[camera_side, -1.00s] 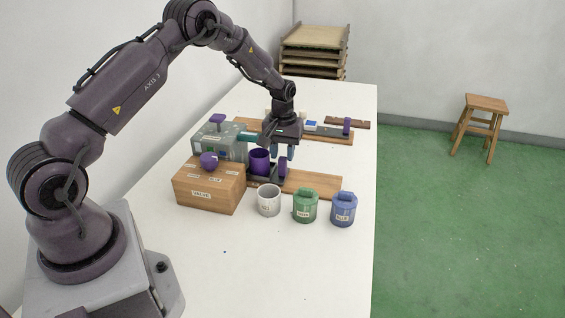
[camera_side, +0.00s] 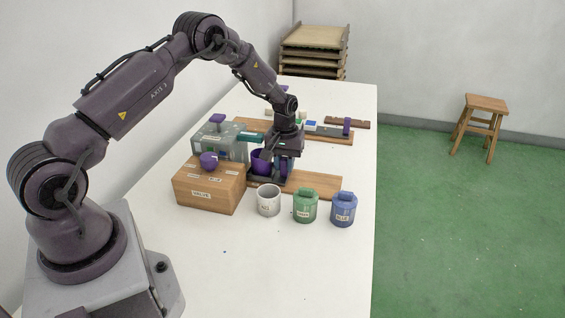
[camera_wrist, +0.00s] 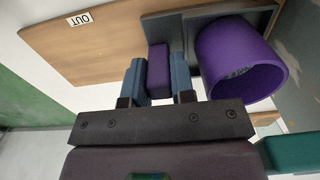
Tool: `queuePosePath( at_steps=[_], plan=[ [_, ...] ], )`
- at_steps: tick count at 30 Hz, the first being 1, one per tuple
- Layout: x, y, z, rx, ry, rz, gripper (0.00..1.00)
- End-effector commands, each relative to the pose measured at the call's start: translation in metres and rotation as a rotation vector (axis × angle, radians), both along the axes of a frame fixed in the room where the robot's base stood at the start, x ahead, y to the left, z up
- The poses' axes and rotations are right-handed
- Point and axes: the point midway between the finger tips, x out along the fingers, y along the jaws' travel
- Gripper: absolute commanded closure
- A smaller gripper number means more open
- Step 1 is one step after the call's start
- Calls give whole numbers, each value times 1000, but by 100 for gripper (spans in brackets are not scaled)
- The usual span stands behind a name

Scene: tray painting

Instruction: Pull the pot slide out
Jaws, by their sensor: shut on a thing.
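The pot slide is a dark grey plate (camera_wrist: 185,24) on a wooden board (camera_side: 315,185). A purple pot (camera_side: 258,162) stands on it and also shows in the wrist view (camera_wrist: 250,85). A purple block handle (camera_wrist: 158,68) rises from the slide beside the pot. My gripper (camera_wrist: 158,82) is shut on this handle, one blue finger on each side of it. In the side view my gripper (camera_side: 283,170) is low over the slide and mostly hides the handle. The slide sits at the board's left end, by the wooden box.
The board has an OUT label (camera_wrist: 80,19) and its right part is bare. A wooden valve box (camera_side: 209,187) stands left. White (camera_side: 269,201), green (camera_side: 305,206) and blue (camera_side: 343,209) pots stand in front. A grey machine (camera_side: 212,142) stands behind.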

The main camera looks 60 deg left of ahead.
Motion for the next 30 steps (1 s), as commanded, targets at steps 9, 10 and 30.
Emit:
queuePosePath(
  at_steps=[9,10,30],
  plan=[
    [61,-59,0,2,-6,-6,100],
    [65,-64,-1,2,-6,-6,100],
    [100,-100,1,-1,-12,-1,100]
  ],
)
